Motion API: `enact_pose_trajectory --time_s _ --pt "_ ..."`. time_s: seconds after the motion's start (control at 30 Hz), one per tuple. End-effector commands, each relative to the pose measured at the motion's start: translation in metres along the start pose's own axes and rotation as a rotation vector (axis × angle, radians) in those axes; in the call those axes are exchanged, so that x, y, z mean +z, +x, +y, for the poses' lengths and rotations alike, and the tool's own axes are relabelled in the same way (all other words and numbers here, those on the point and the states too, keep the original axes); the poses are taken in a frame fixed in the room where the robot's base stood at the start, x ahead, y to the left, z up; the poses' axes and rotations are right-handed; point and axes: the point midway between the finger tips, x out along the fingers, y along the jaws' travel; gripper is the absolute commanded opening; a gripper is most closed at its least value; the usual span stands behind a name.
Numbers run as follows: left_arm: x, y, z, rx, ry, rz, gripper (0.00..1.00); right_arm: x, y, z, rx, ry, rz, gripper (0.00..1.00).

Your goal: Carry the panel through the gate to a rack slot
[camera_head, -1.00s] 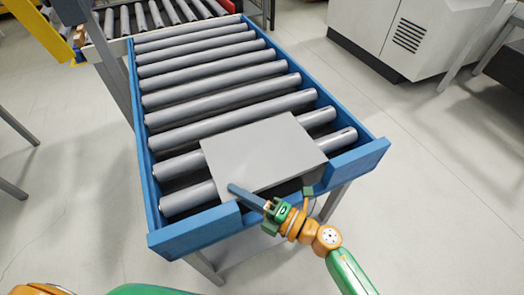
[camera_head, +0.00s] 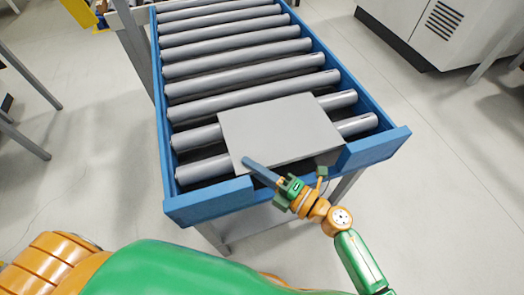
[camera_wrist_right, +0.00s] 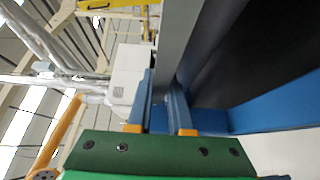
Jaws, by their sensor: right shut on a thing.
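The grey flat panel (camera_head: 280,128) lies on the near-end rollers of the blue-framed roller conveyor (camera_head: 190,207), by the gap in its front rail. My right gripper (camera_head: 262,172) is at the panel's front edge. In the right wrist view its two blue fingers (camera_wrist_right: 162,92) are on either side of the panel's edge (camera_wrist_right: 175,45), shut on it. My left gripper is out of frame; green and orange parts of my own arm show at the lower left. I cannot make out the gate or a rack slot.
A grey-white cabinet (camera_head: 445,30) with a vent stands at the upper right. Grey legs of other stands (camera_head: 30,75) are at the left. A yellow part (camera_head: 80,10) is at the upper left. Open pale floor (camera_head: 450,200) lies right of the conveyor.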

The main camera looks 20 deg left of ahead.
Motion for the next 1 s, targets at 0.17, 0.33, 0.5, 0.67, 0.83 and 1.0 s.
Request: enact_pose_trajectory --time_s 0.17,0.33,0.5,0.67,0.83,1.0 --pt "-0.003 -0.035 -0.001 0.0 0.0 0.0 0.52 0.0 0.0 0.058 0.005 -0.01 0.002 0.0" --pt "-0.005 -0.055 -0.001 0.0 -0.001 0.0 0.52 0.0 -0.002 0.091 0.003 -0.008 0.0 0.0" --pt "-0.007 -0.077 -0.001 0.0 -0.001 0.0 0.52 0.0 -0.021 0.115 0.001 -0.004 -0.001 0.0" --pt "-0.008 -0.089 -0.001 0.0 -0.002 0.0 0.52 0.0 -0.041 0.13 0.001 -0.004 0.0 0.0" --pt "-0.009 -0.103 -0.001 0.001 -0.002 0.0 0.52 0.0 -0.062 0.147 0.002 -0.004 -0.001 0.0" --pt "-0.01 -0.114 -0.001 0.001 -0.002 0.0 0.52 0.0 -0.083 0.163 0.001 -0.004 0.0 0.0"
